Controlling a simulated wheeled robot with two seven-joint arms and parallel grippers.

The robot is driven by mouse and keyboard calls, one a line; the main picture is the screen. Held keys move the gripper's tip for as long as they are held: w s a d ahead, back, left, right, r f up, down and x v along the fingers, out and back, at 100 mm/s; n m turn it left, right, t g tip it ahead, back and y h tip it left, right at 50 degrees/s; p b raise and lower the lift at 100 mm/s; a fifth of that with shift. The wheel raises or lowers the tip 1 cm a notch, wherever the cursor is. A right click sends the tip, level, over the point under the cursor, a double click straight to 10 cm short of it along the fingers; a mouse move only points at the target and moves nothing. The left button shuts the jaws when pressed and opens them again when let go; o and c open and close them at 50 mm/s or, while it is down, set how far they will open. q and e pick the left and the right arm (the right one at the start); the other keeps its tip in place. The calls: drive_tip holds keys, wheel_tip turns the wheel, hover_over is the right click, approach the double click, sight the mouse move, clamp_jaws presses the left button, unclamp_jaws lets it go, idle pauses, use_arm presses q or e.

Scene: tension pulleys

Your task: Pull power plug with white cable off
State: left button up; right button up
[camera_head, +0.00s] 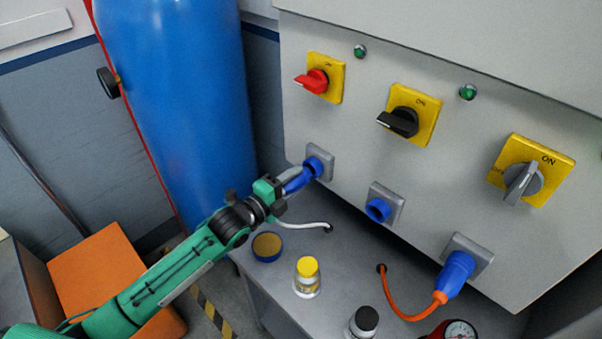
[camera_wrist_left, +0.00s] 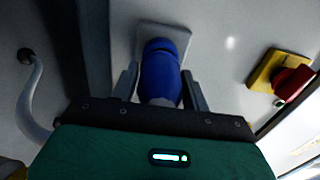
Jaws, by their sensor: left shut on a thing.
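The blue power plug (camera_head: 296,183) with the white cable (camera_head: 305,225) is at the left socket (camera_head: 319,162) on the grey panel. My left gripper (camera_head: 290,187) is shut on this plug. In the left wrist view, the plug (camera_wrist_left: 160,76) sits between the two fingers of the gripper (camera_wrist_left: 160,88), in front of the grey socket plate (camera_wrist_left: 178,37). I cannot tell how deep the plug sits in the socket. The white cable (camera_wrist_left: 34,98) runs to a hole on the left in that view. My right gripper is not in view.
An empty blue socket (camera_head: 379,209) and a blue plug with an orange cable (camera_head: 456,274) are to the right. Yellow-plated switches (camera_head: 323,78) are above. A blue cylinder (camera_head: 185,100) stands left.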

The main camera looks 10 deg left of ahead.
use_arm(q)
drive_tip(key=shift+v, duration=0.75)
drive_tip(key=shift+p+v, duration=0.35)
drive_tip(key=shift+v, duration=0.5)
drive_tip(key=shift+s+r, duration=0.1)
drive_tip(key=shift+s, duration=0.05)
